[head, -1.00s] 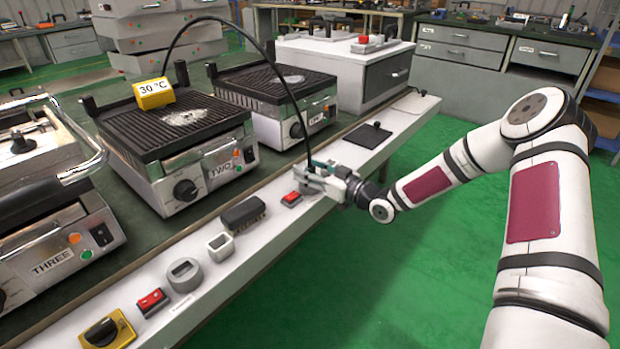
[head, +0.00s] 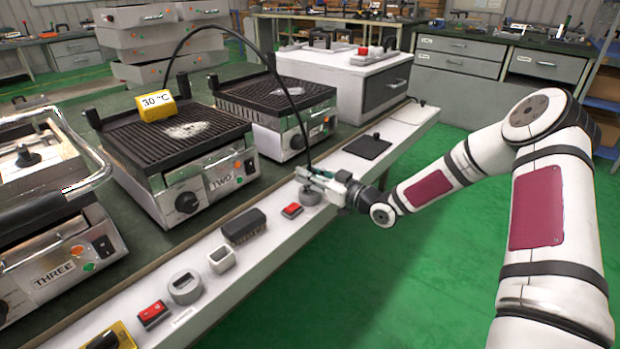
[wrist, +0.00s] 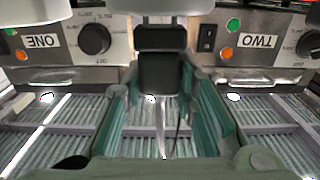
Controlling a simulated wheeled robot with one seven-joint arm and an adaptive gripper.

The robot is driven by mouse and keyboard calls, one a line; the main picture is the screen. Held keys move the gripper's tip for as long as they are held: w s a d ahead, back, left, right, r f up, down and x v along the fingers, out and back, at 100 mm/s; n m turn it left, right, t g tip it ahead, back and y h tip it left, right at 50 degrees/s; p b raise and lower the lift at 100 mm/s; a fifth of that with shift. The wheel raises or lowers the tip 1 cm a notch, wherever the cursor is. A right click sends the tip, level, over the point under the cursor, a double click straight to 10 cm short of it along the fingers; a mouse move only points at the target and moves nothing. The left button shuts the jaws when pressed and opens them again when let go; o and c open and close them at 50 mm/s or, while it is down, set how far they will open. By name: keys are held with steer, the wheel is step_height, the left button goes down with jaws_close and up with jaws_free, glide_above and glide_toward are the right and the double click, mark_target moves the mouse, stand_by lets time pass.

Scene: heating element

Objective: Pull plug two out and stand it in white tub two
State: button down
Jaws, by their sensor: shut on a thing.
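My gripper (head: 312,178) is over the white ledge in the head view. It is shut on a black plug, seen between the green finger pads in the wrist view (wrist: 158,70). The plug's black cable (head: 293,100) arches up and back behind grill TWO (head: 190,185). A round grey socket (head: 311,196) shows just below the fingers. The plug's lower end is hidden in the head view, so I cannot tell whether it is clear of the socket. A small square white tub (head: 221,259) stands open on the ledge, lower left; I cannot read a number on it.
A red switch (head: 292,210) and a black block (head: 243,226) lie between gripper and tub. A black plate (head: 368,147) lies to the right.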

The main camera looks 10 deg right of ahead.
steer(key=s+d+r+p, duration=0.1)
steer(key=s+d+p, duration=0.1)
steer(key=s, duration=0.5)
steer(key=s+d+r+p, duration=0.1)
steer(key=s+d+p, duration=0.1)
steer(key=s, duration=0.6)
steer(key=shift+s+d+r, duration=0.2)
steer(key=shift+r, duration=0.05)
steer(key=shift+r, duration=0.15)
steer(key=shift+r, duration=0.15)
